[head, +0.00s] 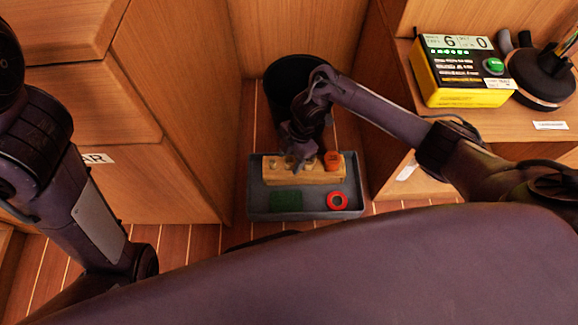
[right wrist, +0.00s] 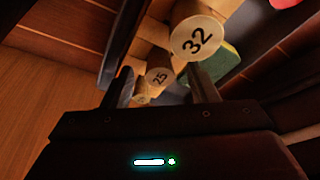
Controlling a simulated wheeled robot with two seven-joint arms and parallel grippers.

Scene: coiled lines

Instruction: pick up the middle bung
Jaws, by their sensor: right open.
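A wooden block (head: 290,179) holding bungs lies in a grey tray (head: 255,205) on the floor. In the right wrist view a bung marked 25 (right wrist: 160,76) stands between a larger one marked 32 (right wrist: 197,38) and a small pale one (right wrist: 143,99), so it looks like the middle one. My right gripper (head: 299,165) is over the block and hides part of it. In the right wrist view its open fingers (right wrist: 162,92) point toward the bung marked 25, with no visible grip. My left gripper is out of view.
A green pad (head: 286,201) and a red ring (head: 337,201) lie at the tray's front. A black bin (head: 285,80) stands behind. Wooden cabinets (head: 170,100) flank the narrow floor. A yellow device (head: 465,97) sits on the right shelf.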

